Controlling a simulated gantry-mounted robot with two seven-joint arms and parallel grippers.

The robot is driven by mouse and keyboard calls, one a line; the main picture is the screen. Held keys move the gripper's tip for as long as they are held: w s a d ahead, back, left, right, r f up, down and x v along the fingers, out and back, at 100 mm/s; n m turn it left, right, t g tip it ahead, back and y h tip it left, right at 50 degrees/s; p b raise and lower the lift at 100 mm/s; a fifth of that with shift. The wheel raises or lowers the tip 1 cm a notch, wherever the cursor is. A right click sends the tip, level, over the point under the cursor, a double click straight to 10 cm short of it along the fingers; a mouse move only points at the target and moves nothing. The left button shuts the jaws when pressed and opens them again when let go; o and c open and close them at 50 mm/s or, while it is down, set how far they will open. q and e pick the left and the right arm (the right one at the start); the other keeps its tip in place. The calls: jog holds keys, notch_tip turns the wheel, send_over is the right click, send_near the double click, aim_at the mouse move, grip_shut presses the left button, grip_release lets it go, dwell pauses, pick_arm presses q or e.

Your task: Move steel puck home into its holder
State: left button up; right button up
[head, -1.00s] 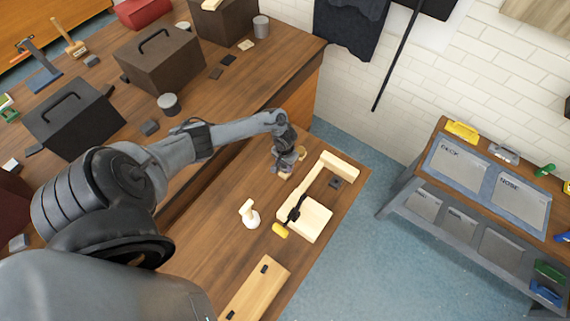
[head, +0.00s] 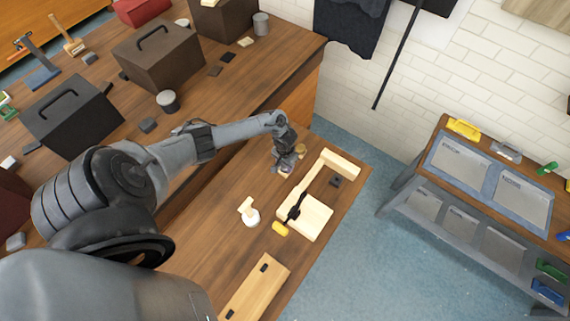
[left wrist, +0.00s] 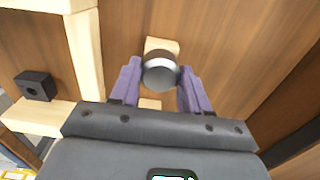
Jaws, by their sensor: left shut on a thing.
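The steel puck (left wrist: 160,70) is a short grey cylinder with a bright band, seen between the purple fingers of my left gripper (left wrist: 158,88) in the left wrist view. The gripper is shut on it. A pale wooden block (left wrist: 162,45) shows behind the puck, and more pale wood (left wrist: 150,103) shows on its near side. I cannot tell whether this wood is the holder or whether the puck touches it. In the head view my left gripper (head: 285,165) is low over the bench, left of the pale wooden frame (head: 327,173), and mostly hides the puck. My right gripper is not in view.
A dark square nut-like block (left wrist: 35,86) lies beside the frame. Bare bench lies left of my gripper.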

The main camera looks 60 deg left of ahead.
pick_arm(q)
jog(key=shift+f, duration=0.4)
jog(key=o, duration=1.3)
jog(key=shift+c, duration=0.2)
notch_tip(320, 180, up, 9)
jog(key=shift+w+r+p, duration=0.1)
jog(key=shift+r+p, duration=0.05)
jog(key=shift+p, duration=0.95)
jog(key=shift+r, duration=0.7)
jog(key=shift+d, duration=0.1)
